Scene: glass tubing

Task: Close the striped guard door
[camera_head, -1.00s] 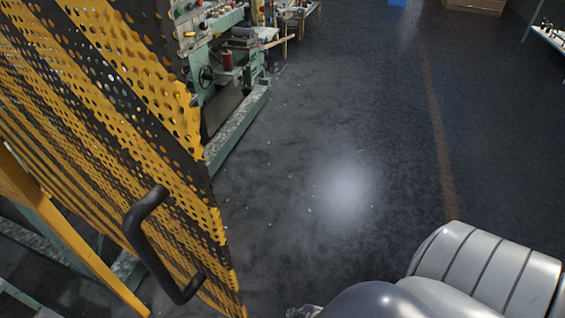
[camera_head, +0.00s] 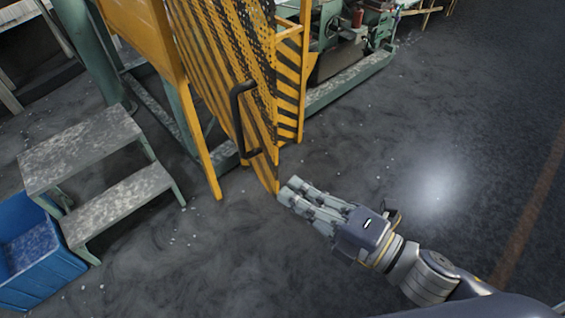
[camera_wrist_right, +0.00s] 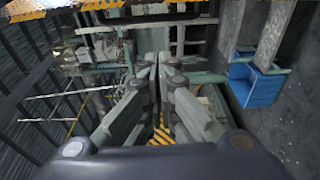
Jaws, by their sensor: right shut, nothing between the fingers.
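The striped guard door (camera_head: 213,72) is a yellow and black perforated panel standing in the upper middle of the head view. My left gripper is not in view.
A two-step stool (camera_head: 95,165) and a blue bin (camera_head: 35,250) stand at the left; the bin also shows in the right wrist view (camera_wrist_right: 255,84). A yellow post (camera_head: 196,140) stands left of the door. A green machine (camera_head: 345,85) is behind it. The floor at right is clear.

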